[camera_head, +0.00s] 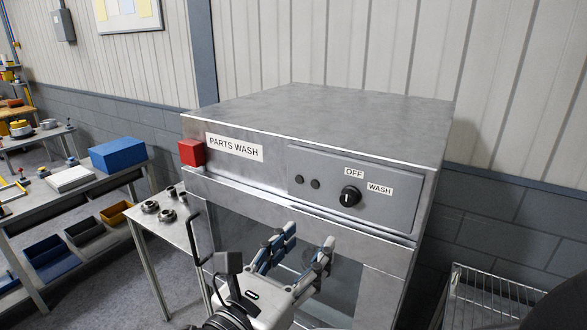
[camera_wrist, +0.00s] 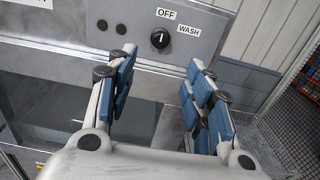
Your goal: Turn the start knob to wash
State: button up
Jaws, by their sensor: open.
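The start knob (camera_head: 350,196) is a round black knob with a white mark, on the grey control panel (camera_head: 318,207) of the parts washer. The mark points up towards the OFF label (camera_head: 354,171); the WASH label (camera_head: 380,188) is to its upper right. In the wrist view the knob (camera_wrist: 160,39) sits ahead, beyond and between the fingertips. My gripper (camera_head: 303,245) is open and empty, with blue-padded fingers, in front of the washer and below the panel. Its fingers (camera_wrist: 160,68) stand wide apart and do not touch the knob.
The washer (camera_head: 320,120) has a red box (camera_head: 191,152) at its left corner and a glass window below. A small table (camera_head: 172,225) with metal parts stands left, beside a bench with a blue box (camera_head: 118,154). A wire rack (camera_head: 490,295) stands right. The space before the panel is clear.

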aim_at(346, 200)
jog(key=x, duration=1.6)
jog(key=shift+w+d+f+b, duration=0.1)
jog(key=shift+w+d+b, duration=0.05)
jog(key=shift+b, duration=0.15)
jog(key=c, duration=1)
